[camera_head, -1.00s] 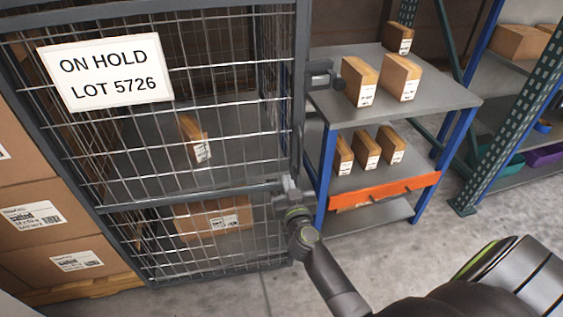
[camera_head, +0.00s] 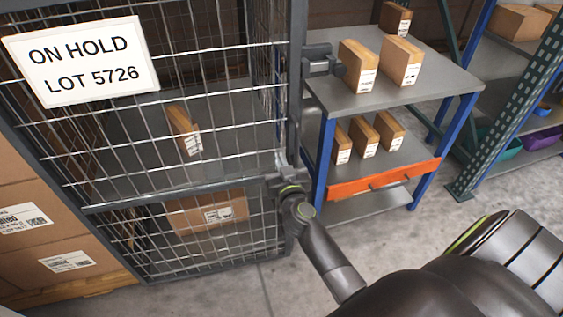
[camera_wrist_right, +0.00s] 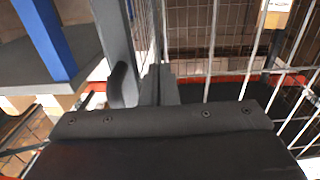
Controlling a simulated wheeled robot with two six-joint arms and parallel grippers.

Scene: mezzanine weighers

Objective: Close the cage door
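The cage door (camera_head: 130,201) is a grey-framed wire mesh panel with a white "ON HOLD LOT 5726" sign (camera_head: 82,62). Its right edge carries a grey latch (camera_head: 322,61). Whether the door is flush with its frame cannot be told. My right gripper (camera_head: 281,170) is at the door's right edge, below the latch, by the middle rail. In the wrist view its two fingers (camera_wrist_right: 160,85) sit together beside a grey upright, apparently touching or very near it; exact contact is unclear. My left gripper is not in view.
A grey table with blue legs (camera_head: 435,82) stands right of the cage, holding several cartons and an orange bar (camera_head: 385,180). Labelled boxes (camera_head: 30,225) are stacked at the left. A green-posted rack (camera_head: 510,100) is far right. Concrete floor (camera_head: 400,240) is open in front.

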